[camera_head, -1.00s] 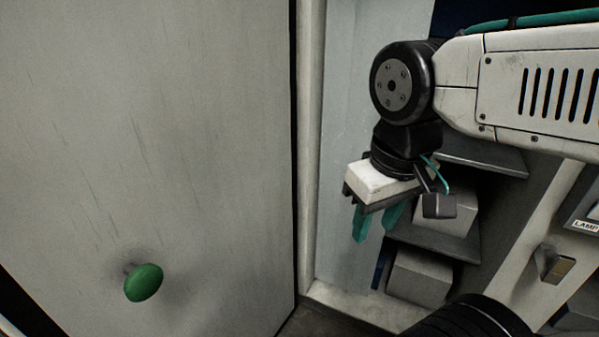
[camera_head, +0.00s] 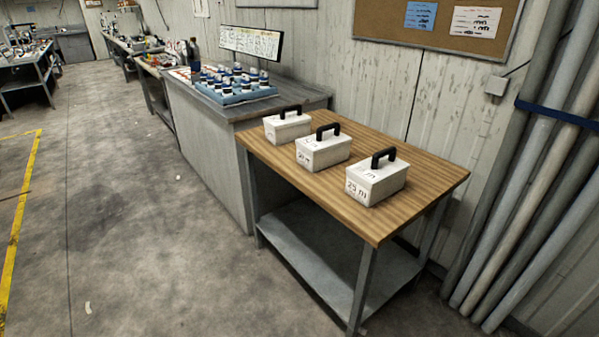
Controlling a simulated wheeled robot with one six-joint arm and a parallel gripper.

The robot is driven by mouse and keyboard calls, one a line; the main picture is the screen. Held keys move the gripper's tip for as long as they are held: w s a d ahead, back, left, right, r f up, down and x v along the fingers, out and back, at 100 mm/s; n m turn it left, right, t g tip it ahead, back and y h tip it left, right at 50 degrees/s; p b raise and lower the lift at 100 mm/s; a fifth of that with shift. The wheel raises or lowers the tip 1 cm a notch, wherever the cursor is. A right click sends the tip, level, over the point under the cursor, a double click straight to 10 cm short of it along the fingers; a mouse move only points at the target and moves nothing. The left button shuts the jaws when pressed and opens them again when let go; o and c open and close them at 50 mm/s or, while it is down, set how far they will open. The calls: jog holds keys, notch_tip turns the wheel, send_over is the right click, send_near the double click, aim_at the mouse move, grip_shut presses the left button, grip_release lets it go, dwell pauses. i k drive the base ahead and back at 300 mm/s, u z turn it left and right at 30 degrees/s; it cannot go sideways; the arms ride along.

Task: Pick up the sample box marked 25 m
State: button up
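Three white sample boxes with black top handles stand upright in a row on a wooden-topped table (camera_head: 425,185). The nearest box (camera_head: 378,184) is at the right, and its front marking looks like 25 m, though the digits are small. The middle box (camera_head: 323,154) carries a marking that ends in m, with digits I cannot read surely. The farthest box (camera_head: 287,129) has a marking too small to read. My gripper is not in view now.
A grey bench (camera_head: 215,150) adjoins the table's far end and holds a blue tray (camera_head: 247,95) of bottles. Thick pipes (camera_head: 545,200) stand by the wall at right. A lower shelf (camera_head: 335,255) under the table looks empty. Open floor (camera_head: 150,230) lies to the left.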

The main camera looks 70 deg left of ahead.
aim_at(369, 181)
jog(key=u, duration=1.75)
jog(key=i, duration=1.2)
jog(key=z, duration=0.1)
